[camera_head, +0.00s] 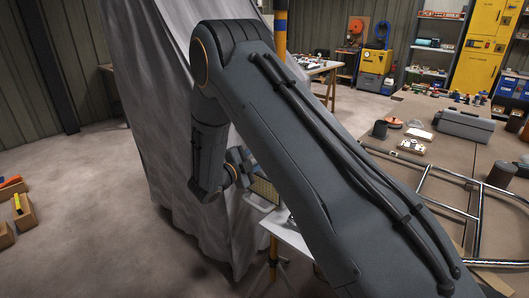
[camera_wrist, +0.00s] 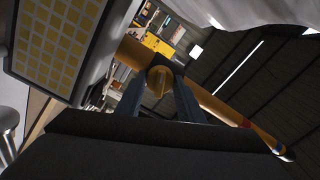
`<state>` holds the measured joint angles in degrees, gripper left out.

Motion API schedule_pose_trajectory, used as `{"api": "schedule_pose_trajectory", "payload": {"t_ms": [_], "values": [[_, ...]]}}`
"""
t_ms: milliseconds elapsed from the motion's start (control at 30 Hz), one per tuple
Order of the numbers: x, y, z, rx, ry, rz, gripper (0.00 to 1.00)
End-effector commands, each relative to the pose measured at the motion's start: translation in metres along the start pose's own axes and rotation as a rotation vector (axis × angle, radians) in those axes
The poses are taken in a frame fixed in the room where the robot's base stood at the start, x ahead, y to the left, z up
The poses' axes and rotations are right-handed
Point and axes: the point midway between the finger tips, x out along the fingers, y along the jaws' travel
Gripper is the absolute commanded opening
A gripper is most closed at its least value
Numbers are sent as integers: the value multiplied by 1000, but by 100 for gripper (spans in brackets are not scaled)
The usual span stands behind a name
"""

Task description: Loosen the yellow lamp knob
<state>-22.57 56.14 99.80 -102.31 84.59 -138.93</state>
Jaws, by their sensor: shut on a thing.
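The yellow lamp knob (camera_wrist: 160,82) sits on the yellow lamp pole (camera_wrist: 222,108) in the wrist view. My gripper (camera_wrist: 161,88) is shut on the knob, with one dark finger on each side of it. The lamp head (camera_wrist: 58,38), a panel of pale yellow squares in a dark frame, is at the upper left of the wrist view. In the head view the pole (camera_head: 280,28) rises behind my arm, and part of the lamp panel (camera_head: 264,190) shows beside my wrist. The knob and fingertips are hidden there.
A grey draped sheet (camera_head: 165,110) hangs just left of and behind my arm. At right, a workbench (camera_head: 395,150) carries a metal tube frame (camera_head: 440,180), a grey case (camera_head: 463,125) and small parts. The floor at front left is clear.

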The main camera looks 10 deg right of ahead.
Motion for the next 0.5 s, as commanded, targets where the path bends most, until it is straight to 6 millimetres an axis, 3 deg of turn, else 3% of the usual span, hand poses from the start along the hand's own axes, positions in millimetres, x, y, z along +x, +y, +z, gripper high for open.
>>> {"api": "schedule_pose_trajectory", "payload": {"t_ms": [500], "values": [[0,-1,1,-95,-2,-1,12]]}}
